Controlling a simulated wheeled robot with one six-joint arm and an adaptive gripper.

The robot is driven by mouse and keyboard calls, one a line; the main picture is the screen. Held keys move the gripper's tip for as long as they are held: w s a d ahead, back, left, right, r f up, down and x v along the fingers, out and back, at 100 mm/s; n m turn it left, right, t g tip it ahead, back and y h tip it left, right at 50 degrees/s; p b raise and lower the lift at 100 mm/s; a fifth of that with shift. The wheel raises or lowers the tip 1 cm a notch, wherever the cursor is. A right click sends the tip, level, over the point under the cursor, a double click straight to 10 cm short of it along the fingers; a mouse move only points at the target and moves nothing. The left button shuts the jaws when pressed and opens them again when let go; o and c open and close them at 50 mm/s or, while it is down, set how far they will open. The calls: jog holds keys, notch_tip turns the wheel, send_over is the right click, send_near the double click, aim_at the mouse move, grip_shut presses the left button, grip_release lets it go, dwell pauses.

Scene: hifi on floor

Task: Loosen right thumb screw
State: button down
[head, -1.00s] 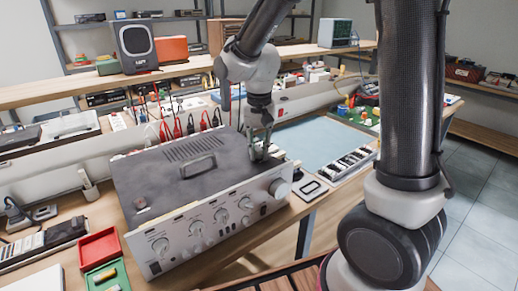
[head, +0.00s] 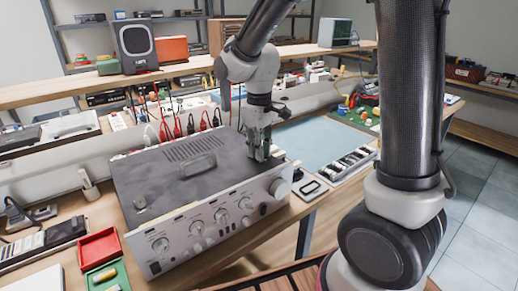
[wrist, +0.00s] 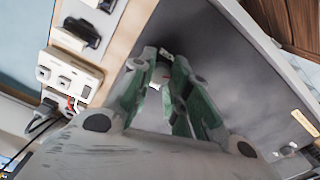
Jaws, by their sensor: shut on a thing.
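The grey amplifier (head: 172,188) stands on the bench with knobs on its front and a handle on its dark top. My gripper (head: 261,157) points down at the right end of that top. Its fingers are shut on the right thumb screw, which they almost wholly hide. In the wrist view my gripper's green-tinted fingers (wrist: 165,62) come close together over the dark top panel (wrist: 235,75). A small bright bit shows between them; I cannot make out the screw's shape. Another small thumb screw (head: 140,203) shows at the top's left front corner.
A red tray (head: 98,246) and a green tray (head: 106,277) lie left of the amplifier. Red and black test leads (head: 178,127) stand behind it. A blue mat (head: 320,142) and a parts box (head: 347,166) lie to the right.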

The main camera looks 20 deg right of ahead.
jog(key=n, duration=0.6)
jog(key=shift+n, duration=0.3)
jog(key=n, duration=0.5)
jog(key=shift+n, duration=0.4)
jog(key=c, duration=1.3)
grip_release()
notch_tip(320, 180, up, 12)
